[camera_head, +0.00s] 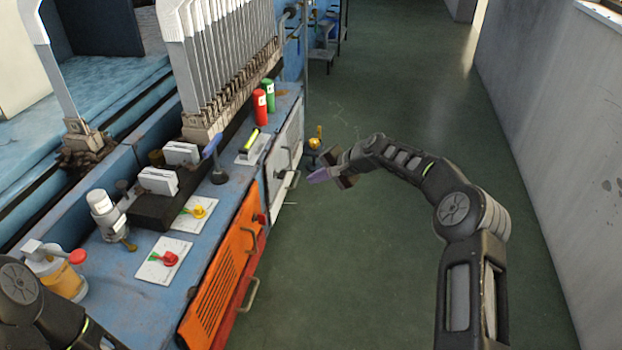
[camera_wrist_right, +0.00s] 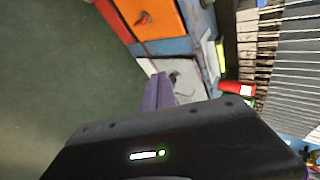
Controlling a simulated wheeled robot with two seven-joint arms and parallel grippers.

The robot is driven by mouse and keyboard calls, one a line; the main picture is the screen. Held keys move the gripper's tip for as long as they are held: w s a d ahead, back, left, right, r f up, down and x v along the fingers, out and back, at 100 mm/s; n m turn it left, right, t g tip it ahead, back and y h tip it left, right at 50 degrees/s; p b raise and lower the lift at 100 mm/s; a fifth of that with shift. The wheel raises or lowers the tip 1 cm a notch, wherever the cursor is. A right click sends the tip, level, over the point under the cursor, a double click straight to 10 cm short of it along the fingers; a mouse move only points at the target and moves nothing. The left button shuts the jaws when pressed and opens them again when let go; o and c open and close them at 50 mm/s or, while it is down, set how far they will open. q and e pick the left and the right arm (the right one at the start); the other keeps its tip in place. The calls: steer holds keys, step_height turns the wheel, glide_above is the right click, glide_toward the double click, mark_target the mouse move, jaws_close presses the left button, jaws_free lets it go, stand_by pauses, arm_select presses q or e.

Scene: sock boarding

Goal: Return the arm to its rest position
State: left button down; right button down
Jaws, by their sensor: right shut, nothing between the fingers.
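My right gripper (camera_head: 322,174) is shut and empty, held over the open floor to the right of the machine. Its purple fingertips point left toward the machine's front panels. In the right wrist view its purple finger (camera_wrist_right: 158,92) shows above the dark gripper body, with the pale cabinet door behind it. My right arm reaches in from the lower right, bent at the elbow. Part of my left arm shows at the lower left, but its gripper is out of view.
The blue machine bench (camera_head: 228,190) carries a red can (camera_head: 260,108), a green can (camera_head: 268,95) and switch plates. A row of flat grey boards (camera_head: 215,60) stands behind. The orange panel (camera_head: 222,275) has protruding handles. Green floor (camera_head: 400,80) is clear up to the right wall (camera_head: 560,120).

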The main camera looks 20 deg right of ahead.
stand_by(0.3)
